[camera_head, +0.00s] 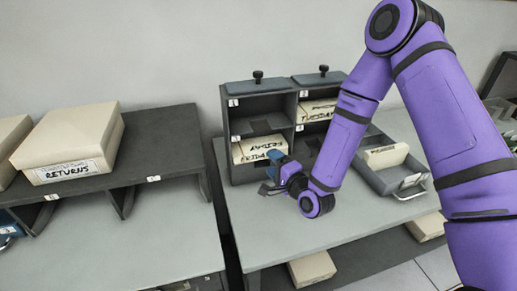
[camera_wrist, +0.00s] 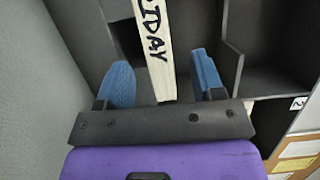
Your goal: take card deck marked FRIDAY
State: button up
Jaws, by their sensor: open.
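The card deck marked FRIDAY (camera_head: 252,150) is a cream block in the lower left compartment of the dark grey cabinet (camera_head: 242,125). In the wrist view the deck (camera_wrist: 153,40) shows a narrow face with "IDAY" readable; the rest of the word is cut off. My gripper (camera_head: 273,168) is at the front of that compartment and covers part of the deck's right side. In the wrist view my gripper (camera_wrist: 163,80) is open, with one blue finger on each side of the deck's near end. Gaps show between the fingers and the deck.
Another deck (camera_head: 318,110), seemingly marked TUESDAY, sits in the upper right compartment. Compartment walls (camera_wrist: 235,50) stand close beside my fingers. A grey tray (camera_head: 395,170) with a cream card block lies right of the cabinet. A RETURNS box (camera_head: 75,140) sits on the left shelf.

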aim_at(264, 155)
jog(key=shift+f+x, duration=0.2)
jog(key=shift+x, duration=2.9)
jog(key=shift+s+a, duration=0.1)
jog(key=shift+a, duration=0.05)
grip_shut()
